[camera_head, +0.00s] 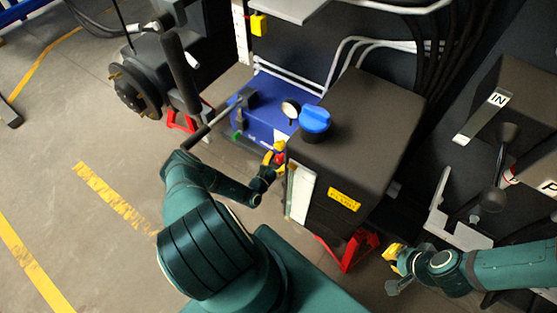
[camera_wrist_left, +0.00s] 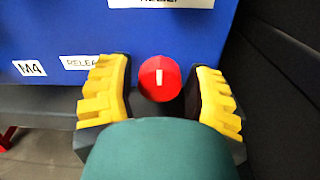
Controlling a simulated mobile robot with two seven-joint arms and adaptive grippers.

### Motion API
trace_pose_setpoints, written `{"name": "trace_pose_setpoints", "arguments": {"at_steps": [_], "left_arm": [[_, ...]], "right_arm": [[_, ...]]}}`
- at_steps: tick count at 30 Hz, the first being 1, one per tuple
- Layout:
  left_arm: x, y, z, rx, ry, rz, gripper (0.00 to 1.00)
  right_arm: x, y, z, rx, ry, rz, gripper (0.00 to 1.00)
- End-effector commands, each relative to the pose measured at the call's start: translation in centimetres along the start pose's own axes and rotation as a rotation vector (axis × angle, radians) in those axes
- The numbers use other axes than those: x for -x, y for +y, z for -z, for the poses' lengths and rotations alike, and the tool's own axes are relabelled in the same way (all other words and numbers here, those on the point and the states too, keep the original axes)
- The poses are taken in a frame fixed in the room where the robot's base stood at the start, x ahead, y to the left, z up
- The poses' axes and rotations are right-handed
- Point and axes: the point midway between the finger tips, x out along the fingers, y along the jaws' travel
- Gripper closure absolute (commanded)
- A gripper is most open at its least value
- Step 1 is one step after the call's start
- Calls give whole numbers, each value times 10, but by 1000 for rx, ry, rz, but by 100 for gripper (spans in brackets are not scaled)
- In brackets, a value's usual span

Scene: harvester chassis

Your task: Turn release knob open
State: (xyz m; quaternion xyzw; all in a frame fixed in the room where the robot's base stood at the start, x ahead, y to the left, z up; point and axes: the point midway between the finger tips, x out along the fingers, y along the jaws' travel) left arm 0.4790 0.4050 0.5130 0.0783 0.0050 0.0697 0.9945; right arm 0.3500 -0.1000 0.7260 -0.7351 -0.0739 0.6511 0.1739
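The red round release knob (camera_wrist_left: 160,78) shows in the left wrist view on the face of a blue unit (camera_wrist_left: 190,30). Its white mark stands upright. A label reading RELE, partly covered, is left of it. My left gripper (camera_wrist_left: 160,98) is open, with one yellow finger on each side of the knob. Whether the fingers touch it I cannot tell. In the head view my left gripper (camera_head: 274,158) is at the front of the blue unit (camera_head: 262,118), and the knob is hard to make out. My right gripper (camera_head: 394,266) is low at the right, away from the unit; its opening is unclear.
A dark tank (camera_head: 365,125) with a blue cap (camera_head: 314,119) stands right of the blue unit. A lever with a dark grip (camera_head: 196,138) sticks out at its left. Dark boxes (camera_head: 515,105) stand at the far right.

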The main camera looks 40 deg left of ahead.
Motion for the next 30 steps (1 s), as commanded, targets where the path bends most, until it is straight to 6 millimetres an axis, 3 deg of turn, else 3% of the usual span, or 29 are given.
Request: {"name": "trace_pose_setpoints", "arguments": {"at_steps": [1, 3, 4, 17, 30], "left_arm": [[0, 0, 0, 0, 0, 0, 70], [0, 0, 0, 0, 0, 0, 95], [0, 0, 0, 0, 0, 0, 99], [0, 0, 1, 73, 2, -1, 100], [0, 0, 2, 432, 13, 1, 100]], "right_arm": [[0, 0, 0, 0, 0, 0, 100], [0, 0, 0, 0, 0, 0, 100], [0, 0, 0, 0, 0, 0, 100], [-4, 1, 0, 0, 1, 0, 100], [-17, 6, 2, 1, 8, 0, 100]]}}
